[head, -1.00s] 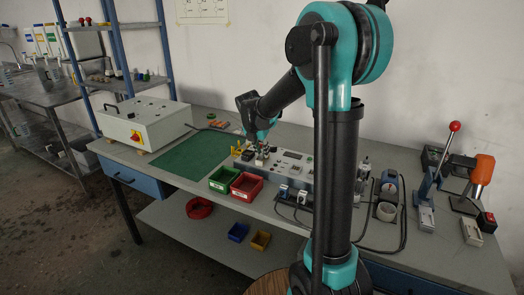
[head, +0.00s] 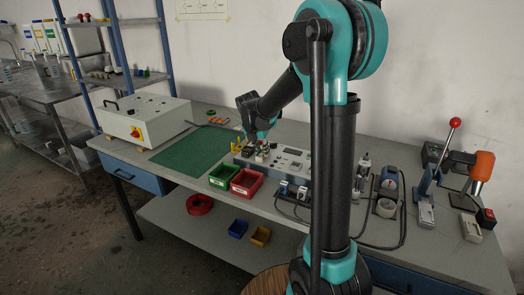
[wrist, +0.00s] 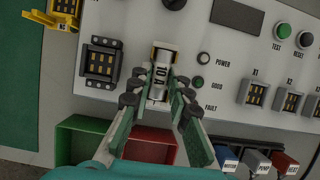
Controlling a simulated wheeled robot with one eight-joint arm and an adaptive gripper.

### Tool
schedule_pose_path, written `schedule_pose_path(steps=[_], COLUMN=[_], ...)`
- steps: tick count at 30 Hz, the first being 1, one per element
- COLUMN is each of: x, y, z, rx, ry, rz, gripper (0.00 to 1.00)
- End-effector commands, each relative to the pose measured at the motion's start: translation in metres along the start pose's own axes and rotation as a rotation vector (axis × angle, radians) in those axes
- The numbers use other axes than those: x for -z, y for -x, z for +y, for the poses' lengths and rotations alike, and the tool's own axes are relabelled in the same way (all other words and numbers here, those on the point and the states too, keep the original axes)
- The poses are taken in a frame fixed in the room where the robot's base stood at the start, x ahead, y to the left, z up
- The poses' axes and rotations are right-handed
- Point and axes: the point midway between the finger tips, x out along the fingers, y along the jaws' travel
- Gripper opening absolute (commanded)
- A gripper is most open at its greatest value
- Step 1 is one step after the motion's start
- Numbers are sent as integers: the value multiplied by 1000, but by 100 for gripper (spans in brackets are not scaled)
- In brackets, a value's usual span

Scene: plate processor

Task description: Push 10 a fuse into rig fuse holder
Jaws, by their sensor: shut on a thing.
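A pale cylindrical fuse (wrist: 161,72) marked 10A is between the fingertips of my gripper (wrist: 158,88) in the wrist view. My gripper is shut on it. The fuse lies along the panel of the grey test rig (wrist: 215,60), with its far end at a pale holder with brass-coloured metal (wrist: 163,47). The fuse and fingers hide most of that holder, so I cannot tell whether the fuse is seated. In the head view my gripper (head: 262,146) is over the left part of the rig (head: 293,166); the fuse is too small to make out there.
A black socket (wrist: 101,62) and a yellow part (wrist: 58,14) are left of the fuse. Green (head: 223,176) and red (head: 247,182) bins stand in front of the rig. Indicator lamps, buttons and several sockets are on the panel to the right. The green mat (head: 190,155) is clear.

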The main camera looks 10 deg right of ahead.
Motion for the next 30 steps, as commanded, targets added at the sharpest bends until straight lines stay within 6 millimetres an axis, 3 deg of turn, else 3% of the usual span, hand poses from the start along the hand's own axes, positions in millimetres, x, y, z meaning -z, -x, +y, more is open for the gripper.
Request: schedule_pose_path(steps=[1,6,17,23,30], x=[0,0,0,0,0], y=[0,0,4,32,81], z=[0,0,0,0,0], rx=[0,0,0,0,0], ry=[0,0,0,1,2], rz=[0,0,0,0,0], gripper=[22,42,42,42,42])
